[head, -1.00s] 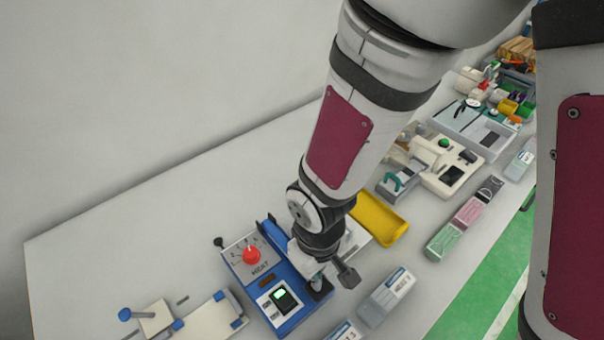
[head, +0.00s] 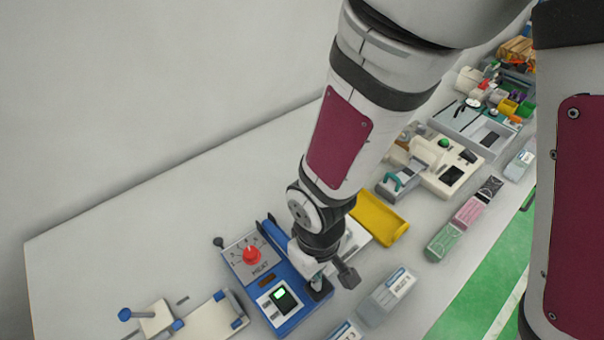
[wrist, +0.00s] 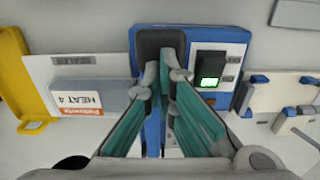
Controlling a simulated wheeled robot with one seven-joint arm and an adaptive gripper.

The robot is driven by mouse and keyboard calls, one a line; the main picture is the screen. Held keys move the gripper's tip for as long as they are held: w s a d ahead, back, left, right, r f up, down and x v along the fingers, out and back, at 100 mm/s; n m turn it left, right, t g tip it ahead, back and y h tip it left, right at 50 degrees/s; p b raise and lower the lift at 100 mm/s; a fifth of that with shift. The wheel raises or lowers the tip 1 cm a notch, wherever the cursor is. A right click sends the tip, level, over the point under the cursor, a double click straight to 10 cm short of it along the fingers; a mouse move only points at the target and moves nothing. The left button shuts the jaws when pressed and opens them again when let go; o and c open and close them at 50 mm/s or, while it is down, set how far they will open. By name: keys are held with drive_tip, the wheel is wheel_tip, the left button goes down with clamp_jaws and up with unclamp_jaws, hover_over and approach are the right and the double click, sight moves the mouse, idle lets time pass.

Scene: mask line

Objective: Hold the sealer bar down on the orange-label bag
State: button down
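The blue sealer (head: 290,322) stands on the bench, with a red HEAT knob (head: 252,255) and a lit green display (head: 283,298). In the wrist view its dark bar end (wrist: 160,38) lies just ahead of my fingertips. My gripper (wrist: 165,72) is over the sealer, with its fingertips close together at the bar; contact is hard to judge. The orange-label bag (wrist: 82,100), marked HEAT 4, lies flat left of the sealer on a pale plate (wrist: 38,70). Its inner end meets the sealer's side; whether it reaches under the bar is hidden.
A yellow tray (head: 380,218) is beyond the sealer. Pale packs (head: 388,295) lie at the bench's front. A cream jig with blue knobs (head: 212,318) is at lower left. Another cream machine (head: 440,165) and bins stand farther back. The bench's rear left is clear.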

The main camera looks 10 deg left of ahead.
idle(0.5)
wheel_tip(320, 180, up, 10)
drive_tip(key=w+a+p, duration=0.1)
drive_tip(key=p, duration=0.4)
drive_tip(key=shift+f+p, duration=0.25)
drive_tip(key=shift+p, duration=0.1)
idle(0.4)
wheel_tip(320, 180, up, 5)
drive_tip(key=shift+p, duration=1.25)
